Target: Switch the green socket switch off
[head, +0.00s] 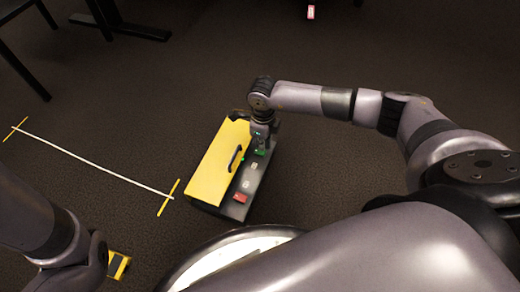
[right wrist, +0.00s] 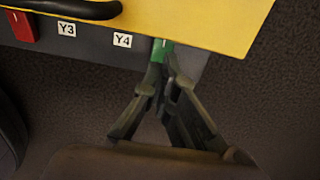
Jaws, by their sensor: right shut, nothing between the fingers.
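The green socket switch (right wrist: 162,50) sits on the grey strip along the yellow panel's edge, right of the label Y4 in the right wrist view. In the head view it shows as a small green patch (head: 260,152) under my right gripper (head: 262,143). My right gripper also shows in the right wrist view (right wrist: 162,72), shut and empty, with its fingertips right at the green switch. The tips partly cover the switch; I cannot tell whether they touch it, or its on/off position. My left arm shows at the lower left of the head view, but its fingers cannot be made out.
The yellow panel (head: 212,170) has a black handle (head: 235,158). A red switch (head: 240,197) also shows in the right wrist view (right wrist: 22,26), near labels Y3 (right wrist: 67,29) and Y4 (right wrist: 122,40).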

